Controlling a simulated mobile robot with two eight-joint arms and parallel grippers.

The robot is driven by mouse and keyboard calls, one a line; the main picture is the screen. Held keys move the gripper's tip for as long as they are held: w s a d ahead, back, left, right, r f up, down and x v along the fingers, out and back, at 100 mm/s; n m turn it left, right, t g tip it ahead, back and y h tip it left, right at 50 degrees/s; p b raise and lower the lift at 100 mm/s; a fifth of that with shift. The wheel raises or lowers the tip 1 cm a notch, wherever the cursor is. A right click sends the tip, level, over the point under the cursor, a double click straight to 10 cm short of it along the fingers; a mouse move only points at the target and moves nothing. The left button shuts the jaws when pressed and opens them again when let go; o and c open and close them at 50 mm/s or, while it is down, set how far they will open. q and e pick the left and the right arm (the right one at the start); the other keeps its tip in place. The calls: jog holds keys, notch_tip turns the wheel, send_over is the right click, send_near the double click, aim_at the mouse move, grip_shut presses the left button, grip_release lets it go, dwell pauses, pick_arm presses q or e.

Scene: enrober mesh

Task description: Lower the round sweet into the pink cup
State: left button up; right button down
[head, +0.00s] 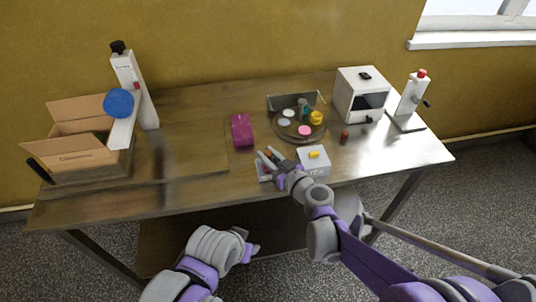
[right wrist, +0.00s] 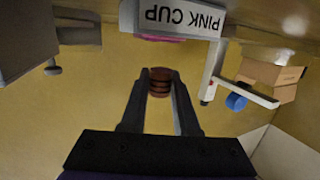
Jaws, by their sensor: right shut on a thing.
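My right gripper (head: 266,154) is over the front of the table, beside a small white box. In the right wrist view its two fingers (right wrist: 160,90) are shut on a brown, ribbed round piece (right wrist: 160,82), which I take as the round sweet. In that view a white label reading PINK CUP (right wrist: 182,16) shows upside down above the fingers, with a pink edge (right wrist: 160,38) by it. In the head view a pink disc-like cup (head: 305,131) sits on the dark round tray (head: 286,135), beyond the gripper and apart from it. My left arm is low at the left; its fingers are unclear.
A white box with a yellow top piece (head: 314,155) stands right of the gripper. A magenta block (head: 242,131) lies to its left.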

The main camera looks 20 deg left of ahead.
jog(key=shift+f+b, duration=1.25)
jog(key=shift+f, duration=0.7)
dwell(0.8)
jog(key=c, duration=0.6)
grip_release()
jog(key=s+d+m+g+h+p, duration=0.1)
jog(key=s+d+m+h, duration=0.2)
jog(key=s+d, duration=0.5)
jog(key=s+d+m+g+h+p, duration=0.1)
jog(key=s+d+m+h, duration=0.3)
jog(key=d, duration=1.4)
jog(key=s+d+r+m+g+h+p, duration=0.1)
jog(key=s+d+m+h, duration=0.3)
jog(key=s+d, duration=0.8)
jog(key=shift+s+d+g+h+p, duration=0.2)
jog(key=shift+d+g+h+p, duration=0.1)
jog(key=shift+d+h+p, duration=0.75)
